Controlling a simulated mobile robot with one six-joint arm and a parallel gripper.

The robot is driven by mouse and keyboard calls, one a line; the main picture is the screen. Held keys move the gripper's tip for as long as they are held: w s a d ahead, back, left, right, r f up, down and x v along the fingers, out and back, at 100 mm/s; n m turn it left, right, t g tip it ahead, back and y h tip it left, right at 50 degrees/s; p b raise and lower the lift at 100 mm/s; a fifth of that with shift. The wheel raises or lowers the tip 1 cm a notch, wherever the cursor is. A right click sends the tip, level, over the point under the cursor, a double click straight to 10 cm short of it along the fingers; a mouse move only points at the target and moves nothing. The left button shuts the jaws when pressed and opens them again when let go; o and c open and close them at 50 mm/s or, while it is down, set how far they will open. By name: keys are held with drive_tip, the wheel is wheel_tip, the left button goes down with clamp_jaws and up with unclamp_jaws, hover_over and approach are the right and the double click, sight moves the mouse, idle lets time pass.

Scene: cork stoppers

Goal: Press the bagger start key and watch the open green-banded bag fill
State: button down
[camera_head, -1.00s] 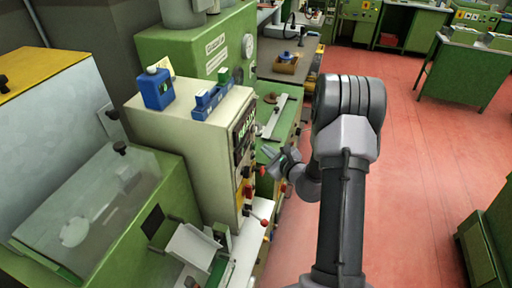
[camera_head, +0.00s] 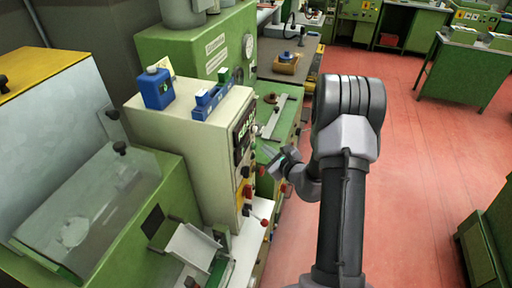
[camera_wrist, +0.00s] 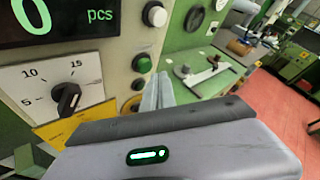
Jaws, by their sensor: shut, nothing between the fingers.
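The cream bagger cabinet (camera_head: 190,135) stands left of my arm, its control panel on the right face. In the wrist view the panel has a dark display (camera_wrist: 60,20) reading 0 pcs, a dial (camera_wrist: 68,98) marked 5, 10, 15, a white button (camera_wrist: 155,14), a green button (camera_wrist: 142,63) and a darker button (camera_wrist: 137,84). My gripper (camera_head: 270,156) is beside the panel, shut and empty. Its fingertips also show in the wrist view (camera_wrist: 158,88), just right of the buttons; contact cannot be told. I cannot make out a green-banded bag.
Blue fixtures (camera_head: 157,88) sit on the cabinet top. A green bench (camera_head: 285,115) with a metal bar lies behind my gripper. A clear-lidded green machine (camera_head: 90,205) stands at the left. Red floor (camera_head: 410,150) is open on the right.

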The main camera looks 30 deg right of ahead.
idle(0.3)
drive_tip(key=shift+w+a, duration=0.3)
drive_tip(key=shift+w, duration=0.05)
drive_tip(key=shift+w+a, duration=0.3)
idle(0.7)
drive_tip(key=shift+s+d+b, duration=0.45)
drive_tip(key=shift+s+d, duration=0.15)
drive_tip(key=shift+s, duration=0.05)
drive_tip(key=s+d, duration=0.1)
drive_tip(key=s, duration=0.1)
drive_tip(key=s+d+b, duration=0.1)
drive_tip(key=d, duration=0.1)
drive_tip(key=shift+s+d, duration=0.15)
drive_tip(key=shift+s, duration=0.2)
